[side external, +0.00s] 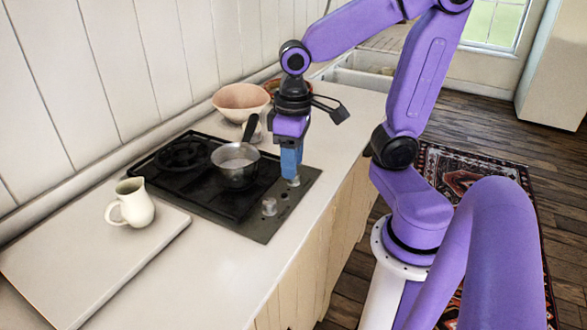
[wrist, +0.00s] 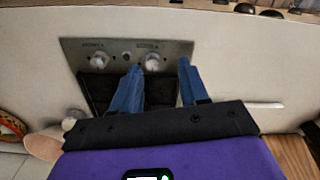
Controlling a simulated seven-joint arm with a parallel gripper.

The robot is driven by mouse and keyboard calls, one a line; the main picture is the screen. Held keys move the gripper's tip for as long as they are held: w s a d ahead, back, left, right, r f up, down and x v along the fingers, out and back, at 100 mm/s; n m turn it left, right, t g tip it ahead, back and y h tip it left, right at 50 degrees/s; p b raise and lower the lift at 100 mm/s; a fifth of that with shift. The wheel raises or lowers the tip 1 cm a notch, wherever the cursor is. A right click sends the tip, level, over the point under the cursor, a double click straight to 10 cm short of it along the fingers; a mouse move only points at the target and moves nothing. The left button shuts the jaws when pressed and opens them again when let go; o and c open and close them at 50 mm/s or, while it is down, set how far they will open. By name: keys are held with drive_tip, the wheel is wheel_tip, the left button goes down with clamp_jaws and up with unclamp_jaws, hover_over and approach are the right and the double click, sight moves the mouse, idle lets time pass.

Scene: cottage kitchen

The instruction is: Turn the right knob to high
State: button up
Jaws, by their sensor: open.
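The black stove (side external: 262,226) has two pale knobs along its front edge. In the side view the near knob (side external: 269,206) stands clear, and the far knob (side external: 294,181) shows right at the tip of my gripper (side external: 291,174). In the wrist view one knob (wrist: 98,62) is left of the fingers. The other knob (wrist: 153,62) appears between the open blue fingertips of my gripper (wrist: 160,65), closer to the left one. The fingers point down at the control strip. I cannot tell whether they touch a knob. The knobs' settings are too small to read.
A saucepan (side external: 235,172) sits on the stove just left of my gripper, its dark handle upright. A pink bowl (side external: 240,103) stands behind. A cream jug (side external: 131,203) stands on a white board (side external: 85,262) at the near left. The counter front (side external: 268,275) is bare.

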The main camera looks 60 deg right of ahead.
drive_tip(key=w+d+r+m, duration=0.2)
drive_tip(key=w+d+m, duration=0.2)
drive_tip(key=d+m, duration=0.3)
drive_tip(key=w+d+r+m, duration=0.2)
drive_tip(key=w+d+m, duration=0.1)
drive_tip(key=d+m, duration=0.35)
wheel_tip(320, 180, down, 18)
drive_tip(key=shift+d+r, duration=0.15)
drive_tip(key=c, duration=0.8)
